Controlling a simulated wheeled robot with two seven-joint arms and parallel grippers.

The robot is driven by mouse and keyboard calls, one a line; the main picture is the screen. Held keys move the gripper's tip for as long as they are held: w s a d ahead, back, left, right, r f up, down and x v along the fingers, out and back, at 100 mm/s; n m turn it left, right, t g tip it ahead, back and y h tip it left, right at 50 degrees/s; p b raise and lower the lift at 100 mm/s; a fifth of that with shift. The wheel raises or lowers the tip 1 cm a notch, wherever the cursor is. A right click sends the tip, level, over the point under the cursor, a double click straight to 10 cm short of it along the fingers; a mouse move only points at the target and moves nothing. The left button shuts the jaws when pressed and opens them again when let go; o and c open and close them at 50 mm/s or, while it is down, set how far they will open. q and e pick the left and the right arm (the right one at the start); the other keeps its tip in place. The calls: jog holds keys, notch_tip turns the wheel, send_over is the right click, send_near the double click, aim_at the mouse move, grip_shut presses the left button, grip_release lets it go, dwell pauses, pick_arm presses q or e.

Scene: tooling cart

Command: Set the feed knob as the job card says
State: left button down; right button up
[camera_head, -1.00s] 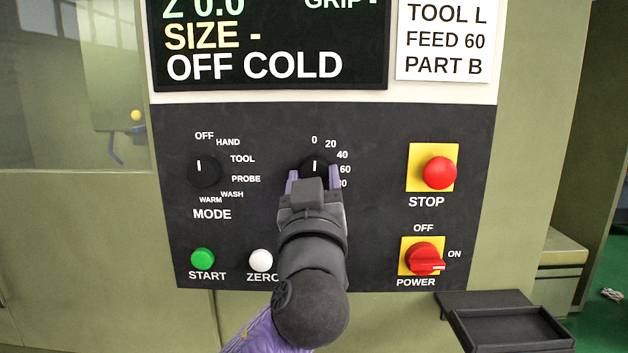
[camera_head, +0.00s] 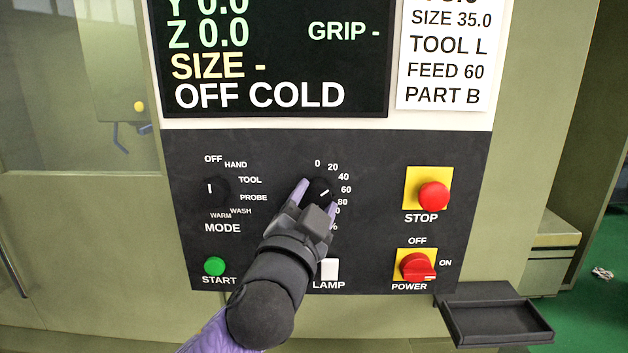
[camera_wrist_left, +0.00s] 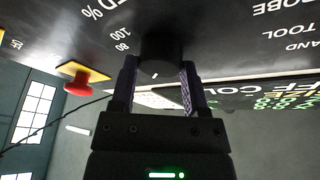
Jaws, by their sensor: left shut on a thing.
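The feed knob (camera_head: 322,191) is a round black knob with a white pointer line, on the dark control panel. Its pointer slants up and right, roughly toward 40, short of the 60 label. My left gripper (camera_head: 318,189) is shut on the knob, one purple finger on each side, with the wrist rolled. In the left wrist view, the knob (camera_wrist_left: 161,52) sits between the fingertips of my left gripper (camera_wrist_left: 158,66). The job card (camera_head: 446,58) at the upper right reads SIZE 35.0, TOOL L, FEED 60, PART B. My right gripper is not in view.
The mode knob (camera_head: 211,190) points to OFF at the left. The green START button (camera_head: 214,266) and white LAMP button (camera_head: 329,269) are below. The red STOP button (camera_head: 433,196) and red POWER switch (camera_head: 417,267) are right. The screen (camera_head: 275,60) reads OFF COLD.

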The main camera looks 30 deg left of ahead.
pick_arm(q)
jog(key=m+p, duration=0.2)
jog(key=m+g+h+p, duration=0.1)
jog(key=m+p, duration=0.1)
jog(key=p, duration=0.1)
jog(key=m+h+p, duration=0.1)
jog(key=m+p, duration=0.1)
jog(key=shift+r+p, duration=0.35)
jog(key=shift+f+m+g+h+p, duration=0.25)
jog(key=shift+m+g+p, duration=0.25)
jog(key=shift+m+p, duration=0.65)
jog(key=shift+c, duration=0.4)
grip_release()
jog(key=shift+s, duration=0.1)
